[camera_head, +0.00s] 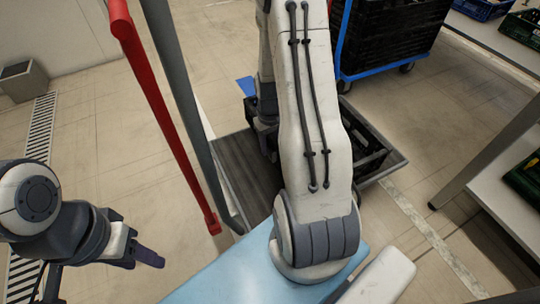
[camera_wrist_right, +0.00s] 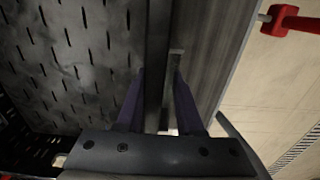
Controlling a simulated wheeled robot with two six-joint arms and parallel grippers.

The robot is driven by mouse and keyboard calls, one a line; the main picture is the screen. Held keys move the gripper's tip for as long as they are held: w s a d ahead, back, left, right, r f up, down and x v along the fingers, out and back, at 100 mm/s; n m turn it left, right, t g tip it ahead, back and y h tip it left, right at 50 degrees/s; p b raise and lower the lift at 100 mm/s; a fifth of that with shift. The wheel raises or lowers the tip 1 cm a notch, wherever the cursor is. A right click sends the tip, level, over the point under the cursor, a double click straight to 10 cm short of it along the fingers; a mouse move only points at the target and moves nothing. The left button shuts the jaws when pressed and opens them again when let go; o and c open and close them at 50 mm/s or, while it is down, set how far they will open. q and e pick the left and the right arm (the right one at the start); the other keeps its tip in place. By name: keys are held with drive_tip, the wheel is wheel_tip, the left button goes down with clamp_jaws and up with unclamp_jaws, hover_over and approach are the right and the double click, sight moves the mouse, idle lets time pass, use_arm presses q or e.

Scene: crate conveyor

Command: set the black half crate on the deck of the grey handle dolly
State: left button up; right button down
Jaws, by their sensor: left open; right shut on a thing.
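The black half crate (camera_head: 372,160) shows to the right of my right arm in the head view, over the right part of the grey dolly's deck (camera_head: 240,170). My arm hides its middle. In the right wrist view its slotted floor (camera_wrist_right: 75,60) fills the left side. My right gripper (camera_wrist_right: 158,78) is shut on the crate's wall, with one finger on each side. I cannot tell whether the crate touches the deck (camera_wrist_right: 212,60). The dolly's dark grey handle post (camera_head: 185,90) rises at the deck's left. My left gripper (camera_head: 142,255) is open and empty, at the lower left.
A red bar (camera_head: 160,105) stands left of the dolly. A blue-framed cart (camera_head: 385,72) with stacked black crates is behind on the right. A white table (camera_head: 500,200) with crates stands at the right. A light blue surface (camera_head: 225,275) lies in front.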

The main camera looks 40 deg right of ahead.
wheel_tip(320, 180, down, 4)
drive_tip(key=b, duration=0.2)
drive_tip(key=shift+r+b, duration=0.2)
drive_tip(key=shift+b, duration=0.1)
drive_tip(key=shift+r, duration=0.1)
drive_tip(key=c, duration=0.5)
unclamp_jaws()
drive_tip(key=shift+f, duration=0.2)
drive_tip(key=shift+c, duration=0.2)
drive_tip(key=shift+r, duration=0.15)
wheel_tip(320, 180, up, 12)
drive_tip(key=p, duration=0.9)
drive_tip(key=shift+r, duration=0.1)
